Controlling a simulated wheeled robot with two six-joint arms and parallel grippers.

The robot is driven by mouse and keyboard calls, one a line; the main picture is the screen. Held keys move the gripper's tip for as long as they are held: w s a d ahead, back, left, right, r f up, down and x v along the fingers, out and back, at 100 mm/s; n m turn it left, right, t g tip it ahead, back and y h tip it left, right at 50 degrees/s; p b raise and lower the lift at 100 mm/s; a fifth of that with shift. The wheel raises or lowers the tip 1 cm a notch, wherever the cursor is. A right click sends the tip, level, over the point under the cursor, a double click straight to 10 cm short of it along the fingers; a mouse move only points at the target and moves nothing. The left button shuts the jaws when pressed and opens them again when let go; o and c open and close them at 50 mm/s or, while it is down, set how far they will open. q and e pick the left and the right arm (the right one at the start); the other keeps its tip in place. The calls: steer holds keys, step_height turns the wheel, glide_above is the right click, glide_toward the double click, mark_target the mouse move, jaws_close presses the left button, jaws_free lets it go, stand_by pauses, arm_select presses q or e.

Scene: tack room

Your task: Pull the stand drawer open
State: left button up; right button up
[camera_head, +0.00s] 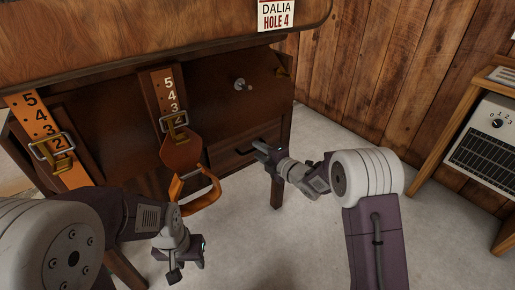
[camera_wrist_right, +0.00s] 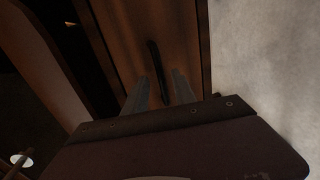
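The wooden stand's drawer (camera_head: 226,160) is low on the stand's right side, and its front looks flush with the frame. Its dark bar handle (camera_wrist_right: 153,62) runs lengthwise up the drawer front in the right wrist view; part of it also shows in the head view (camera_head: 243,152). My right gripper (camera_head: 262,150) is at the drawer front. In its wrist view the two fingers (camera_wrist_right: 159,92) are apart, one on each side of the handle's near end, with gaps visible. My left gripper (camera_head: 187,268) hangs low over the floor, away from the drawer, its fingers apart and empty.
An orange looped piece (camera_head: 203,196) sticks out from the stand between my arms. Numbered straps with buckles (camera_head: 48,140) hang on its front. A metal knob (camera_head: 241,85) is above the drawer. A side table with a heater (camera_head: 487,140) stands right. Pale floor in front is clear.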

steer(key=shift+x, duration=0.75)
steer(key=shift+f, duration=0.1)
jaws_close()
stand_by(0.8)
